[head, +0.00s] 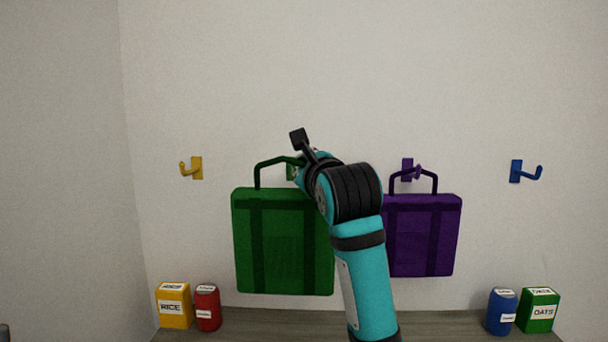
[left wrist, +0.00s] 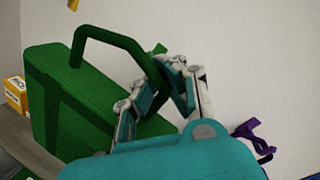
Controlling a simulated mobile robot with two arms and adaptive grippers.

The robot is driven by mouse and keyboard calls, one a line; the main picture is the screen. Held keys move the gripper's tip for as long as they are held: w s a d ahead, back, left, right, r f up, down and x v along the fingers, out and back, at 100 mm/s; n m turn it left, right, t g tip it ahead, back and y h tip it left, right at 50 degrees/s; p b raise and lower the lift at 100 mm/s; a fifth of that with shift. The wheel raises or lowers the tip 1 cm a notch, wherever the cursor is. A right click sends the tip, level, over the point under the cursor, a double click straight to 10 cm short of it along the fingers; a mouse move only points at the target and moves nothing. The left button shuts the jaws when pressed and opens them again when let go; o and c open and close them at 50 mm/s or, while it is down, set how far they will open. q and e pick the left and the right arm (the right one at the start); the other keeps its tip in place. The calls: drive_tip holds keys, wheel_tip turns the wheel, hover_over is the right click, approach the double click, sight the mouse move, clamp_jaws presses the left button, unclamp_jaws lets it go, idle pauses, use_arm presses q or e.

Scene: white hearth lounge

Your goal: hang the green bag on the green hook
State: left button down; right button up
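The green bag (head: 284,245) is upright in front of the wall, its underside above the shelf. Its arched handle shows in both views. My left gripper (left wrist: 160,76) is closed around the right part of the handle in the left wrist view; in the head view my wrist covers most of it. The green hook (head: 291,172) is on the wall behind the handle, partly hidden by my gripper. A bit of green behind the handle in the left wrist view (left wrist: 158,48) looks like the hook. I cannot tell whether the handle rests on it. My right gripper is out of view.
A purple bag (head: 425,235) hangs at a purple hook (head: 407,168) just right of my arm. A yellow hook (head: 195,168) and a blue hook (head: 517,171) are farther out. The shelf (head: 270,322) holds boxes and cans at both ends; its middle looks bare.

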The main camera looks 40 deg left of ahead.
use_arm(q)
drive_tip(key=shift+w+a, duration=0.25)
drive_tip(key=shift+w, duration=0.25)
drive_tip(key=w+a+f+p, duration=0.1)
drive_tip(key=w+a+f, duration=0.3)
drive_tip(key=w+a, duration=0.3)
drive_tip(key=shift+w, duration=0.45)
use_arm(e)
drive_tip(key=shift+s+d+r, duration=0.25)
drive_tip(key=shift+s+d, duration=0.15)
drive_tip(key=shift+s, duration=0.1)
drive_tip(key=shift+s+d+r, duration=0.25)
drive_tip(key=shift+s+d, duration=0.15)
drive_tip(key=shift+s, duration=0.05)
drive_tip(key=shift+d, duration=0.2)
use_arm(q)
drive_tip(key=c, duration=2)
unclamp_jaws()
